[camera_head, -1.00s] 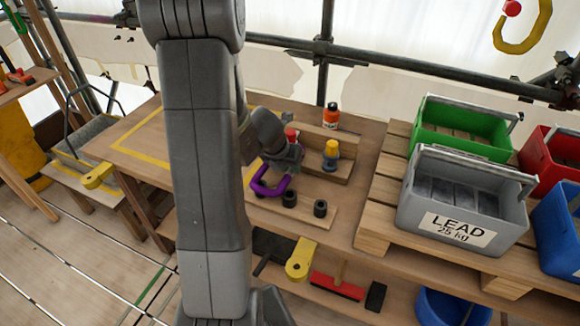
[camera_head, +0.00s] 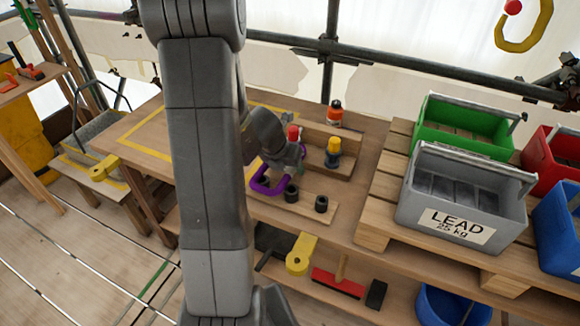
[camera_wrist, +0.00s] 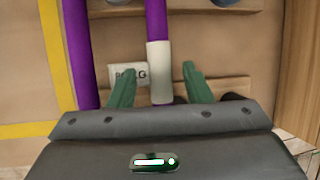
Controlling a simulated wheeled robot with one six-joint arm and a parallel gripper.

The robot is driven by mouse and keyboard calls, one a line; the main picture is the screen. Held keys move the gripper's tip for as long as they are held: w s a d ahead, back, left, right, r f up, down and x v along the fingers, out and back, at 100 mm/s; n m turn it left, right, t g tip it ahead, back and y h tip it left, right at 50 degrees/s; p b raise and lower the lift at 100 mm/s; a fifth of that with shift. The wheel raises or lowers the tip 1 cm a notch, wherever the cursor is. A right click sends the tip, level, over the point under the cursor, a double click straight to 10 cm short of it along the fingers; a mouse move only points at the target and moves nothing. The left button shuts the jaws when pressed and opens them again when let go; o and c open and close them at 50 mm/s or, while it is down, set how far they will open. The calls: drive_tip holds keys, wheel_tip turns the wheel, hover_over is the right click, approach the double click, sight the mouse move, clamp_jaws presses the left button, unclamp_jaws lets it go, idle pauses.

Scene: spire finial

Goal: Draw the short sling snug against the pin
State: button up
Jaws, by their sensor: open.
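A purple sling (camera_wrist: 155,20) hangs as a loop with two straight legs in the wrist view. Its right leg carries a white sleeve (camera_wrist: 161,75). My gripper (camera_wrist: 160,82) has two green fingers standing apart, one on each side of the sleeve; I cannot tell whether either touches it. In the head view the purple loop (camera_head: 266,187) shows below my gripper, over the workbench, partly hidden by my arm. I cannot make out the pin for certain.
The bench board holds black cylinders (camera_head: 321,204), a yellow-topped piece (camera_head: 333,147) and an orange bottle (camera_head: 334,114). A grey LEAD crate (camera_head: 460,200) and a green crate (camera_head: 465,125) stand on a pallet at right. A partly hidden label (camera_wrist: 125,75) lies behind the left finger.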

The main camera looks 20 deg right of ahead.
drive_tip(key=p+v, duration=0.4)
drive_tip(key=v, duration=1)
drive_tip(key=shift+w+d+f, duration=0.1)
drive_tip(key=b+x, duration=0.4)
drive_tip(key=x, duration=0.9)
drive_tip(key=shift+d+f, duration=0.1)
drive_tip(key=shift+f, duration=0.25)
drive_tip(key=shift+r, duration=0.15)
